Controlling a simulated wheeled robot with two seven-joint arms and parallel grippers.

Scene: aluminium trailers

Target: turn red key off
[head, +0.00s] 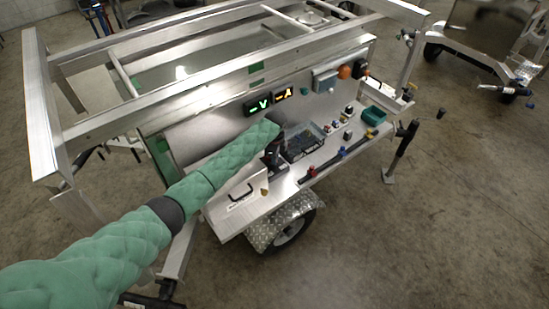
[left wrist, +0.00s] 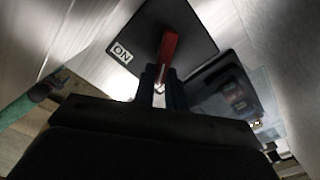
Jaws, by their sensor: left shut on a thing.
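The red key (left wrist: 168,47) shows in the left wrist view as a red handle on a dark square plate (left wrist: 190,22). A white "ON" label (left wrist: 121,52) sits on the plate to the left of the key. My left gripper (left wrist: 163,78) is shut on the red key's near end, with its dark fingers on either side. In the head view my left gripper (head: 274,155) is at the trailer's side shelf, and the key is hidden there by my green-covered arm. My right gripper is in neither view.
The aluminium trailer (head: 100,127) has a side shelf (head: 283,185) with a clear-lidded box (head: 304,142), small coloured parts and a teal bin (head: 373,116). Two lit displays (head: 270,100) are on the panel above. Concrete floor (head: 440,220) lies open at the right.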

